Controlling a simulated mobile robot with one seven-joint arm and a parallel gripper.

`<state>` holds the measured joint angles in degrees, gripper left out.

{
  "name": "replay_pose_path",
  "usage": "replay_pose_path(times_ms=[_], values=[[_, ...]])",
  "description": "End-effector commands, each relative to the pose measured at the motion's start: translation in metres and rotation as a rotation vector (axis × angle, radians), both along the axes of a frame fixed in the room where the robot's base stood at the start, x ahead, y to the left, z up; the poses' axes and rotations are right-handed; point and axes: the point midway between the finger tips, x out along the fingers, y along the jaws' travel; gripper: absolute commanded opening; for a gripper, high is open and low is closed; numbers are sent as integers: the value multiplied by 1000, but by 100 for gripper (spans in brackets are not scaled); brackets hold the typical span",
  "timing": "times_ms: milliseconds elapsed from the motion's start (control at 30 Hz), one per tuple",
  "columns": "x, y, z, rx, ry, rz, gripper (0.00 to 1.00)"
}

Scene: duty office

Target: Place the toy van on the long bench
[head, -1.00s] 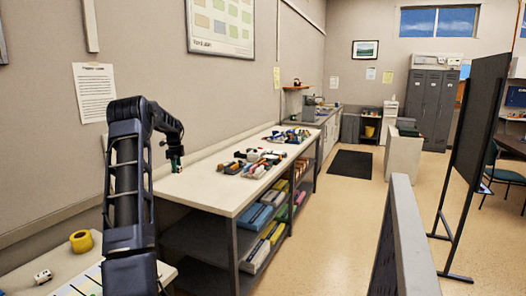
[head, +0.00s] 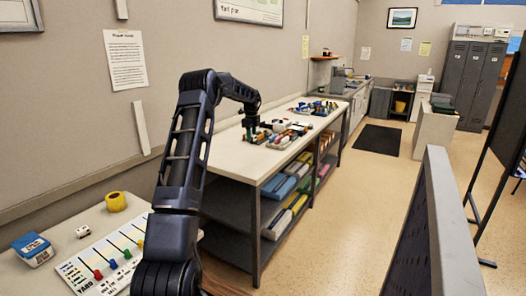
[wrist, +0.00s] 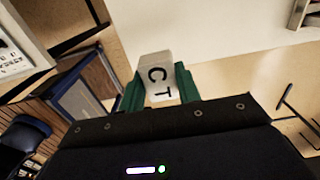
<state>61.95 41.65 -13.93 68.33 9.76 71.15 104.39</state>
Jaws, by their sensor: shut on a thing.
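The long bench (head: 225,160) has a pale top over dark shelves and runs along the wall. My gripper (head: 251,132) is over the bench top in the head view, near the toys; its fingers are too small there to read.
Toys in trays (head: 282,136) crowd the bench beyond my gripper, with a second group (head: 312,107) farther back. The near end of the bench top is bare. A nearer table holds yellow tape (head: 116,201), a blue box (head: 33,249) and a board with coloured pegs (head: 100,258).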

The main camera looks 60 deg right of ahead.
Motion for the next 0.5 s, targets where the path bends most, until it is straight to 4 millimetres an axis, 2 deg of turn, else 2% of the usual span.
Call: replay_pose_path(times_ms=[200, 500], values=[[-1, 0, -49, 3, 1, -1, 11], [0, 0, -108, 2, 1, 1, 11]])
